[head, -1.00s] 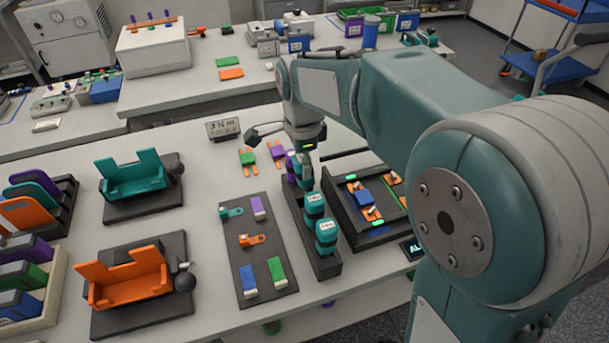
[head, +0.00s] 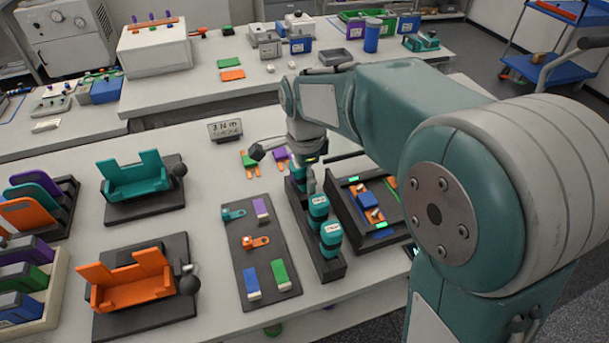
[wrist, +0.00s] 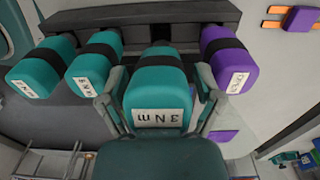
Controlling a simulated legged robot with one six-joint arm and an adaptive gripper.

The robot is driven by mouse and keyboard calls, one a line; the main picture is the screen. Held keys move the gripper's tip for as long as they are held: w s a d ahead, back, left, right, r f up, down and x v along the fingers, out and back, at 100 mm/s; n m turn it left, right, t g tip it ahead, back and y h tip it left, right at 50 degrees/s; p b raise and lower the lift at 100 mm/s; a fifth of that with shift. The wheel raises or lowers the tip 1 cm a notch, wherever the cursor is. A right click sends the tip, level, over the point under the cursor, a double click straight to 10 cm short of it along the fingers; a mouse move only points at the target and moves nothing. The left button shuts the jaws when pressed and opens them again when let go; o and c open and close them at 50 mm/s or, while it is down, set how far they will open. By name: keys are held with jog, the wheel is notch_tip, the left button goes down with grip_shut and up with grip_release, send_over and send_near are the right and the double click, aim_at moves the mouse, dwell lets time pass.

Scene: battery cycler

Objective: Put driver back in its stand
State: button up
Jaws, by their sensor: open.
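The dark driver stand (head: 331,271) is on the near table and holds several drivers in a row. A labelled teal driver (wrist: 158,85) lies between the two fingers of my gripper (wrist: 160,100) in the wrist view. My fingers are open on either side of it. Its lower end is hidden, so I cannot tell how deep it sits in the stand. Two other teal drivers (wrist: 92,70) are on its left and a purple driver (wrist: 228,60) is on its right. In the head view my gripper (head: 303,172) is over the far part of the stand, partly hidden.
A dark mat (head: 262,225) with coloured parts lies left of the stand. A black tray with lit green strips (head: 363,206) is close on its right. Teal (head: 138,178) and orange (head: 135,283) holders stand further left.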

jog(key=r, duration=1.2)
jog(key=shift+w+d, duration=0.1)
jog(key=shift+d, duration=0.1)
jog(key=s+d+f+n+t, duration=0.2)
jog(key=s+d+n, duration=0.4)
jog(key=s, duration=0.3)
jog(key=s+d+f+n+t, duration=0.2)
jog(key=s+d+n+t, duration=0.1)
jog(key=s+d+n, duration=0.3)
jog(key=s+n, duration=0.2)
jog(key=s, duration=0.2)
jog(key=shift+d+f+n+t, duration=0.35)
jog(key=shift+d+n+t, duration=0.05)
